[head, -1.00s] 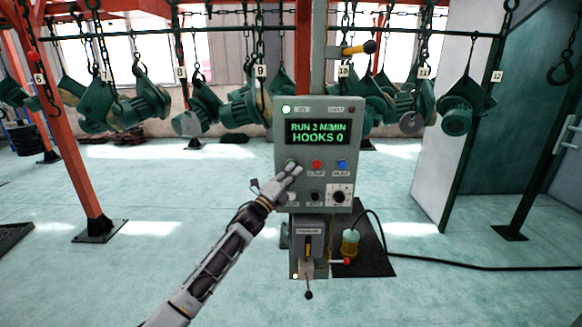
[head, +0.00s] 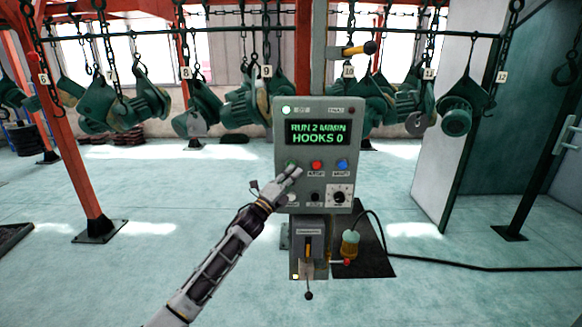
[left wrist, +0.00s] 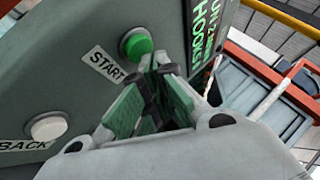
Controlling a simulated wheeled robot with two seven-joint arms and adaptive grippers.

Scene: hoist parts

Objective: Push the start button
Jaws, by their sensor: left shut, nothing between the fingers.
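The grey control box (head: 312,200) stands upright on a post in the head view. Its green start button (head: 291,163) is at the upper left of the button rows, partly behind my fingers. In the left wrist view the round green start button (left wrist: 137,43) sits above the START label (left wrist: 104,64). My left gripper (head: 296,172) is shut and empty, with its fingertips (left wrist: 155,65) right beside the button's lower right edge in the wrist view. I cannot tell whether they touch it. My right gripper is not in view.
The display (head: 318,133) reads RUN 2 M/MIN, HOOKS 0. A red stop button (head: 316,165) and a blue button (head: 342,165) are right of the start button. A white BACK button (left wrist: 47,127) is below it. Green hoist parts (head: 457,107) hang behind.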

